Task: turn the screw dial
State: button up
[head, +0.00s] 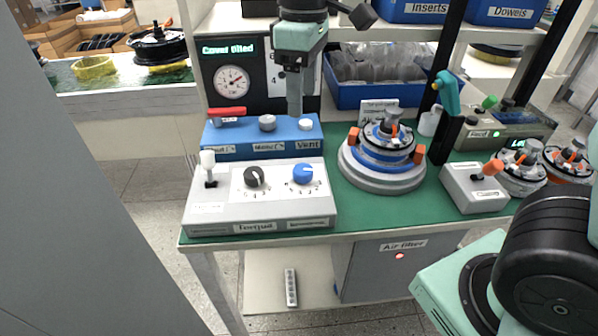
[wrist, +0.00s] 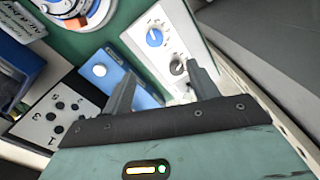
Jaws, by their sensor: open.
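A light grey control box (head: 222,216) stands at the front left of the green bench. It carries a black dial (head: 255,178) above a label reading Torque and a blue dial (head: 303,174) above a label I cannot read surely. Neither shows a clear screw label, so I cannot tell which is the screw dial. In the wrist view the blue dial (wrist: 155,38) and black dial (wrist: 177,68) lie beyond the fingertips. My gripper (head: 295,110) hangs above the blue box behind them, pointing down, apart from both dials. It is open and empty in the wrist view (wrist: 161,70).
A white-handled lever (head: 208,168) rises at the control box's left. The blue box (head: 225,134) behind it has a red handle (head: 227,112) and knobs. The hub motor (head: 384,160) stands to the right, and a dial gauge (head: 231,82) behind left.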

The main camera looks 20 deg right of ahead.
jog(key=w, duration=0.1)
send_near(304, 169)
notch_tip(304, 169, down, 9)
jog(key=shift+f, duration=0.1)
dwell(0.4)
jog(key=shift+a, duration=0.1)
jog(key=c, duration=1)
